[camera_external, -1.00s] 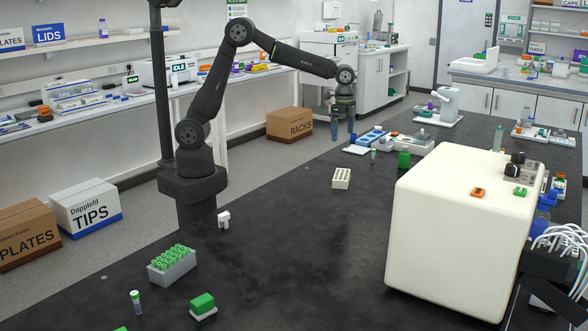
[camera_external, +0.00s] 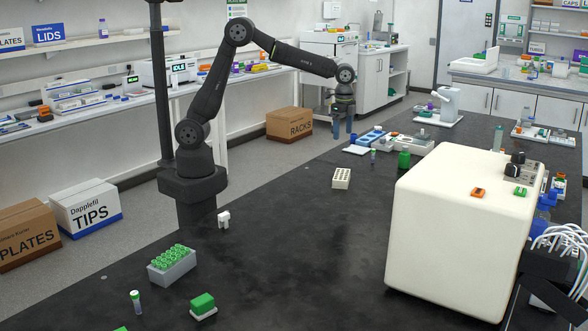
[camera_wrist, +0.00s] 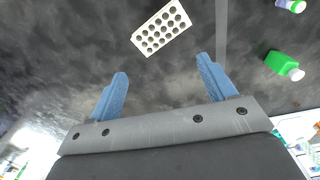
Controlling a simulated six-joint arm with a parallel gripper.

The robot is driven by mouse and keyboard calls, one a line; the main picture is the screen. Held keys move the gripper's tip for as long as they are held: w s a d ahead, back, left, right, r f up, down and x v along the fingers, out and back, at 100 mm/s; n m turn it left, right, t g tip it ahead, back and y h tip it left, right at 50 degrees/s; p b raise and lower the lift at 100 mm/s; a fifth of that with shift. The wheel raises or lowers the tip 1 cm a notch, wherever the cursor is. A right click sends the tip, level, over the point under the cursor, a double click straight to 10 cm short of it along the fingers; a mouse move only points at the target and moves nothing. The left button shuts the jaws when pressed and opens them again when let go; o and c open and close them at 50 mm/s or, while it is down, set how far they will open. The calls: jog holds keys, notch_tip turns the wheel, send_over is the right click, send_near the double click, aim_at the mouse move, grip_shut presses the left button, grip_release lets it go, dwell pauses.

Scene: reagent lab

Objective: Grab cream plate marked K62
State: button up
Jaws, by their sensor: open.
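A cream plate (camera_external: 341,178) with rows of round holes lies on the dark bench. It also shows in the wrist view (camera_wrist: 160,27), at the top centre, turned at an angle. No K62 mark is legible on it. My gripper (camera_external: 342,134) hangs above the bench with its blue fingers pointing down, higher in the picture than the plate and apart from it. In the wrist view my gripper (camera_wrist: 162,70) is open and empty, and the plate is beyond the fingertips.
A green bottle (camera_external: 404,159) and a small vial (camera_external: 373,156) stand right of the plate. A large cream machine (camera_external: 455,230) fills the bench's right side. A grey rack of green-capped tubes (camera_external: 172,265) sits at the front left. The bench between rack and plate is mostly clear.

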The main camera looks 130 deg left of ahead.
jog(key=m+t+h, duration=0.2)
jog(key=m+h, duration=0.2)
jog(key=m, duration=0.9)
send_near(342, 174)
jog(key=x, duration=0.3)
jog(key=shift+s+f, duration=0.25)
jog(key=shift+f, duration=0.05)
jog(key=shift+w+x, duration=0.1)
jog(key=shift+x, duration=1.4)
jog(key=shift+w+x, duration=0.15)
jog(key=shift+x, duration=1.4)
jog(key=shift+d+r, duration=0.1)
jog(key=shift+r, duration=0.05)
jog(key=c, duration=1.1)
